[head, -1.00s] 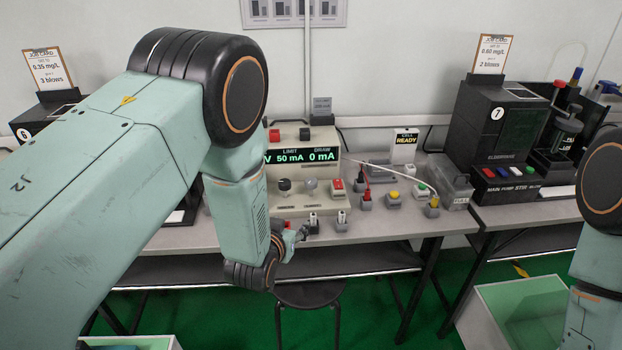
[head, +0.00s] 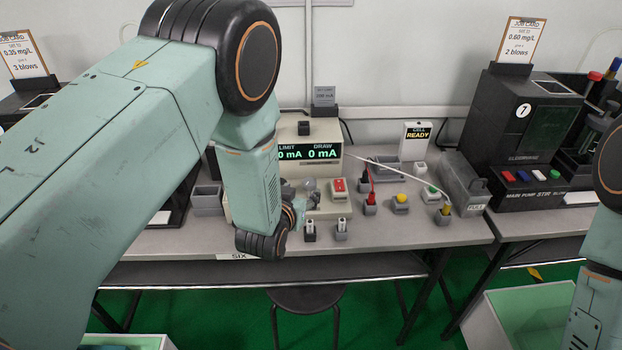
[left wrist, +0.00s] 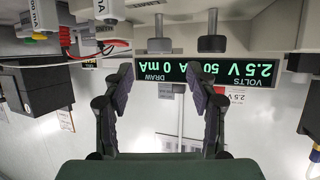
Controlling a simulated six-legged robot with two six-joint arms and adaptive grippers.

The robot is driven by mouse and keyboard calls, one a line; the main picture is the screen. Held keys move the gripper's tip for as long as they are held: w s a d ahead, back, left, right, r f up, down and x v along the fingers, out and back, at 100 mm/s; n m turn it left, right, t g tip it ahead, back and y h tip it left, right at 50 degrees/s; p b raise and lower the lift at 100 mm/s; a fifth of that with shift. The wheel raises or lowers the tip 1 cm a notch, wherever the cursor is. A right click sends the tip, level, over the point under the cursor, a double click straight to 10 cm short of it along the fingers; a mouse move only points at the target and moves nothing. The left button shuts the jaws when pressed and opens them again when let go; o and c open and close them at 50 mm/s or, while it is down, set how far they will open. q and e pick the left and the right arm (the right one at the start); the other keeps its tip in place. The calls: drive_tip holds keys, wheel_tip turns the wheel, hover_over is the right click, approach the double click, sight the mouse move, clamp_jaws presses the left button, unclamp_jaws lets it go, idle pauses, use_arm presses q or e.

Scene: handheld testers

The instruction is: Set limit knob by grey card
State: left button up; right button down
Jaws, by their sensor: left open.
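The bench supply (head: 325,133) stands at the back of the bench, its green display (head: 318,153) showing LIMIT and DRAW. In the left wrist view, which is upside down, the display (left wrist: 215,72) reads 2.5 V, 50 mA and 0 mA. Two grey knobs stick out there, one (left wrist: 158,43) on the left and one (left wrist: 211,43) on the right; no knob label is readable. A grey card (head: 323,97) stands behind the supply and seems to read 200 mA. My left gripper (head: 305,207) is open and empty before the panel; its fingers (left wrist: 162,85) straddle empty space, apart from the knobs.
A red switch (head: 338,186), small plug blocks (head: 340,231) and a yellow-button block (head: 400,203) crowd the bench front. Red and white leads run to the right. The CELL READY box (head: 416,141) and a black machine (head: 520,125) stand further right. A stool (head: 307,298) is below.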

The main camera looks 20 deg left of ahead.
sight(307, 184)
use_arm(q)
drive_tip(key=b+x, duration=0.1)
drive_tip(key=x, duration=0.5)
drive_tip(key=shift+w+a+f, duration=0.1)
drive_tip(key=shift+w+f, duration=0.1)
drive_tip(key=shift+w, duration=0.3)
drive_tip(key=shift+w, duration=0.1)
drive_tip(key=shift+w+f, duration=0.1)
drive_tip(key=shift+c, duration=0.3)
